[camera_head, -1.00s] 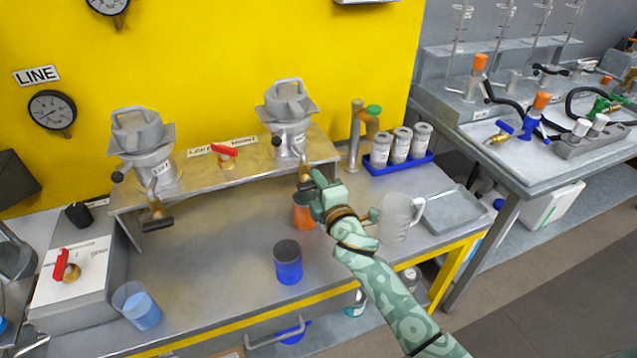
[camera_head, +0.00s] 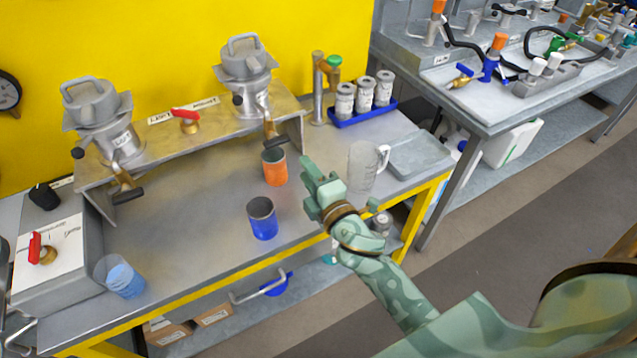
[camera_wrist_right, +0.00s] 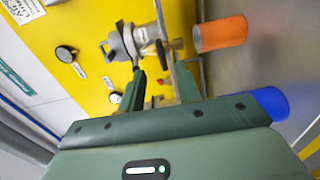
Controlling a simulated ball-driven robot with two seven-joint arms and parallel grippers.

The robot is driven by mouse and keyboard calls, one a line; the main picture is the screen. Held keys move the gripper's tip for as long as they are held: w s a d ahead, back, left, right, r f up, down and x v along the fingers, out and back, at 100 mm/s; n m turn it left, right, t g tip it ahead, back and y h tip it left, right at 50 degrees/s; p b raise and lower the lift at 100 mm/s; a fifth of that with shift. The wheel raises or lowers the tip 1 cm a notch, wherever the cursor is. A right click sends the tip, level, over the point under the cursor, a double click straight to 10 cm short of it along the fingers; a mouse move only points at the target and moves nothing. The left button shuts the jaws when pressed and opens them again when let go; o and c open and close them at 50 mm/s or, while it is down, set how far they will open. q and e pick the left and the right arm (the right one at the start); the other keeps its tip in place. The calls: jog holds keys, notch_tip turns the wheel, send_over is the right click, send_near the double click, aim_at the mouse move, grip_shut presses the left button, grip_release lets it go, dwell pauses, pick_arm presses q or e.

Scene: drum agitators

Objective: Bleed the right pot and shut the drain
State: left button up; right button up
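The right pot (camera_head: 245,62) is a grey lidded vessel on the raised metal shelf. Its drain outlet with a dark bar handle (camera_head: 275,143) hangs at the shelf's front, above an orange cup (camera_head: 275,172). The pot (camera_wrist_right: 128,42), handle (camera_wrist_right: 162,54) and orange cup (camera_wrist_right: 222,34) also show in the right wrist view. My right gripper (camera_head: 318,185) is right of the orange cup, apart from the handle. In the wrist view its fingers (camera_wrist_right: 161,85) are spread with nothing held. My left gripper is out of view.
A blue cup (camera_head: 263,222) stands nearer the bench front. A clear jug (camera_head: 361,168) is just behind my right gripper. The left pot (camera_head: 93,105), a red-handled valve (camera_head: 187,120) and a blue rack of canisters (camera_head: 362,113) are farther off.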

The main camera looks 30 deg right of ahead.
jog(key=s, duration=0.4)
dwell(0.4)
